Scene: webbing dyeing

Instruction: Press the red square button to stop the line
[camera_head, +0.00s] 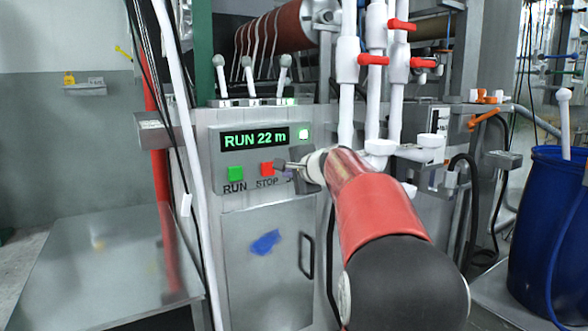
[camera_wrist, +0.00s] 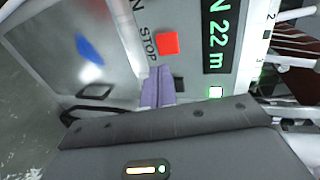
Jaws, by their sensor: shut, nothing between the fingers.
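The red square button (camera_head: 266,168) sits on the grey control panel above the label STOP. It also shows in the wrist view (camera_wrist: 167,43), unobstructed, beside the word STOP. My gripper (camera_head: 279,166) is shut and empty, its tips just right of the red button in the head view. In the wrist view the closed fingers (camera_wrist: 158,72) point towards the panel, with their tips a little below the red button in the picture. A gap shows there between tips and button; I cannot tell the depth to the panel.
The green RUN button (camera_head: 235,172) is left of the red one. The display (camera_head: 254,138) reads RUN 22 m. White pipes with red valve handles (camera_head: 373,60) rise behind my arm. A blue barrel (camera_head: 545,235) stands at right.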

